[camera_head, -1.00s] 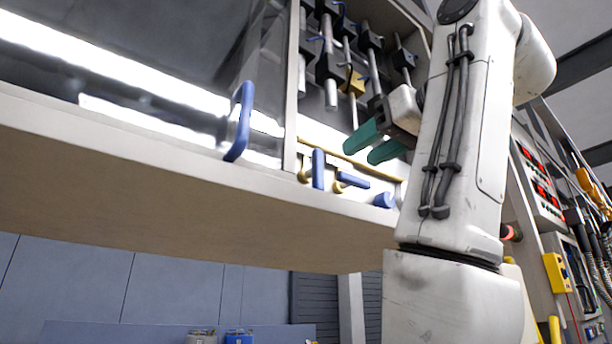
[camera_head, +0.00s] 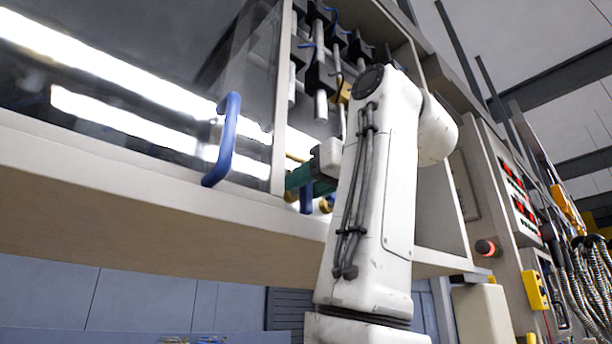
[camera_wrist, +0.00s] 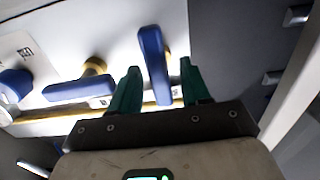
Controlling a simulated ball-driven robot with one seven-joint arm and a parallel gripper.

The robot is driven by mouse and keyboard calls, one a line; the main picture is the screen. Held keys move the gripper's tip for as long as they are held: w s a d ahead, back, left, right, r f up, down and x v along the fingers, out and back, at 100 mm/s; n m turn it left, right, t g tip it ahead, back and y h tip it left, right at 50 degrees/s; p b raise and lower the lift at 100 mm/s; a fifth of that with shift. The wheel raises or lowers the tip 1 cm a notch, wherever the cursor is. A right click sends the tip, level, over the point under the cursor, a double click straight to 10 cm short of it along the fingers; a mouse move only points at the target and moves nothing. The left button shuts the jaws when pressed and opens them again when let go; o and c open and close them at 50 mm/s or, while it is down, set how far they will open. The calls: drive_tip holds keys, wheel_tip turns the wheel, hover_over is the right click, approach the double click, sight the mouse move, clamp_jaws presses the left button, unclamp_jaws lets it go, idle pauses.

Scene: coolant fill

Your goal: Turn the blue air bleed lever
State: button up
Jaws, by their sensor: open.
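My gripper (camera_wrist: 159,68) is open, its two green fingers spread in the wrist view. A blue lever (camera_wrist: 153,52) on a yellow fitting stands upright in that view, its lower end between the fingers. I see no clear contact. A second blue lever (camera_wrist: 75,91) lies sideways left of the fingers, below a yellow hub. In the head view the gripper (camera_head: 305,180) is partly hidden behind my arm, over the upright lever (camera_head: 306,198). The sideways lever is hidden there. I cannot read labels that tell which lever is the air bleed.
A blue knob (camera_wrist: 14,84) sits further left in the wrist view. A large blue handle (camera_head: 222,140) is on the glass door left of my gripper. Dark valves and pipes (camera_head: 320,80) are above. The cabinet's front ledge (camera_head: 140,195) runs below.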

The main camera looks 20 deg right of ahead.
drive_tip(key=shift+w+a, duration=0.1)
drive_tip(key=shift+w, duration=0.25)
clamp_jaws()
idle(0.3)
